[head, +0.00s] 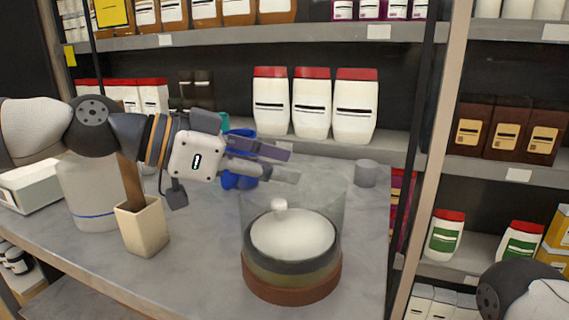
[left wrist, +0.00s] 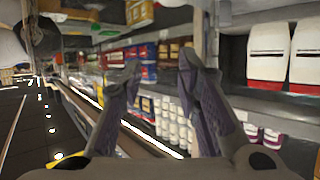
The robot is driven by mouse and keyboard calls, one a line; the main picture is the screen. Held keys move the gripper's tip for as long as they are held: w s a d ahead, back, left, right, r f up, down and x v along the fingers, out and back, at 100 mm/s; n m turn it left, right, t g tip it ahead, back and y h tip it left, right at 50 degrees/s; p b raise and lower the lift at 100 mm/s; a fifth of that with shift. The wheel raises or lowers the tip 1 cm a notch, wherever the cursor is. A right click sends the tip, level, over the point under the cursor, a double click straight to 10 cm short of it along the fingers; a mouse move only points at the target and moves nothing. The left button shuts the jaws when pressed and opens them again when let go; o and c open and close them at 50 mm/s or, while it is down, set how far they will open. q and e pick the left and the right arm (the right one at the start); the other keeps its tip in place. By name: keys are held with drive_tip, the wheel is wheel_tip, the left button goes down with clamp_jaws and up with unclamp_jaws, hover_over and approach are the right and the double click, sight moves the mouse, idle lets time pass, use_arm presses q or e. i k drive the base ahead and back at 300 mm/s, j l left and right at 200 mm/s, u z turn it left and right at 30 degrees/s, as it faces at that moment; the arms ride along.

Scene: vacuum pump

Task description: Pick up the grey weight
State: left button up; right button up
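The grey weight (head: 365,173) is a small grey cylinder standing upright on the grey table, near its right back edge. My left gripper (head: 290,166) is in the air to the left of the weight, pointing right, with a gap between them. Its two fingers are apart with nothing between them. In the left wrist view my left gripper (left wrist: 162,62) also shows both fingers spread and empty, and I cannot make out the weight there. My right gripper is out of view; only part of my right arm shows at the lower right.
A beige cup (head: 142,226) with a wooden handle stands at the left. Blue items (head: 240,182) are behind my left gripper. Shelves with white bottles (head: 356,106) rise behind the table.

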sight(366, 171)
drive_tip(key=k+j, duration=0.1)
drive_tip(key=j, duration=0.25)
drive_tip(key=k+j, duration=0.1)
drive_tip(key=j, duration=0.25)
drive_tip(key=k+j, duration=0.1)
drive_tip(key=j, duration=0.25)
drive_tip(key=k+j, duration=0.1)
drive_tip(key=j, duration=0.25)
